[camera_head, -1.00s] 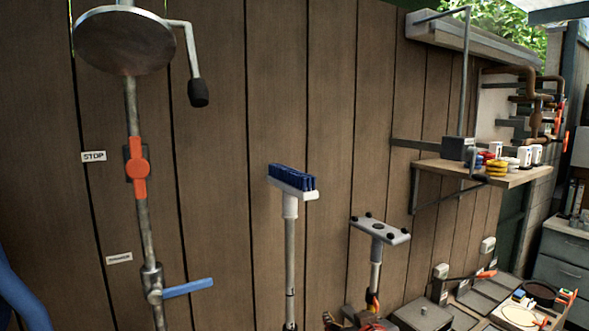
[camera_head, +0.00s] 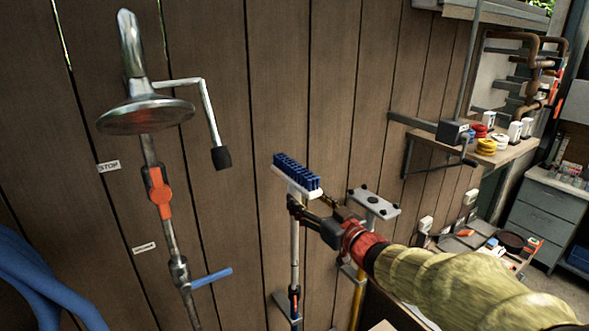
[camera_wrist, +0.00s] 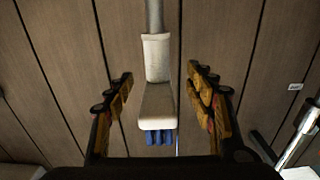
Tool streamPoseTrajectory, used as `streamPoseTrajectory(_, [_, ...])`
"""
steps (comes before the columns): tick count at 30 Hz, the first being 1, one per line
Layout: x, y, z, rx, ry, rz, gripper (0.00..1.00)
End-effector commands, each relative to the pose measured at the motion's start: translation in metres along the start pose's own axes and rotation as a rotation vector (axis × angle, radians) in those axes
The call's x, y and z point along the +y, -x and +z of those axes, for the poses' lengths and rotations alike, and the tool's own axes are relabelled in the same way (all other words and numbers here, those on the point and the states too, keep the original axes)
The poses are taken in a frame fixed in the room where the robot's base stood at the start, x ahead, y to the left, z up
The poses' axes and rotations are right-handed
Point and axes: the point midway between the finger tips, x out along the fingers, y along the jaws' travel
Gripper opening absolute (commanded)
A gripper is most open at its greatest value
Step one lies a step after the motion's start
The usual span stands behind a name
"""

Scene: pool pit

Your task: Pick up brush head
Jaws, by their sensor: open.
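The brush head (camera_head: 296,178) has blue bristles on a white base and sits upright on top of a metal pole in the head view. In the wrist view the brush head (camera_wrist: 157,100) shows upside down, its white socket on the grey pole and its blue bristles toward the bottom. My gripper (camera_head: 309,204) is at the brush head's neck in the head view, reaching in from the right. In the wrist view my gripper (camera_wrist: 162,82) is open, with one finger on each side of the white socket and visible gaps on both sides.
A second pole with a flat grey plate (camera_head: 374,203) stands just right of the brush. A shower pipe with a round metal head (camera_head: 146,116) and a blue lever (camera_head: 211,277) is at the left. A wooden plank wall (camera_head: 250,60) is behind. A shelf (camera_head: 440,154) holds coloured items.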

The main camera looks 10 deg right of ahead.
Motion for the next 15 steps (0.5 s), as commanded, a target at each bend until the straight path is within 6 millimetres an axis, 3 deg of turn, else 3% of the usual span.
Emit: streamPoseTrajectory(15, [0.003,-0.062,-0.003,-0.002,0.0,0.0,0.55])
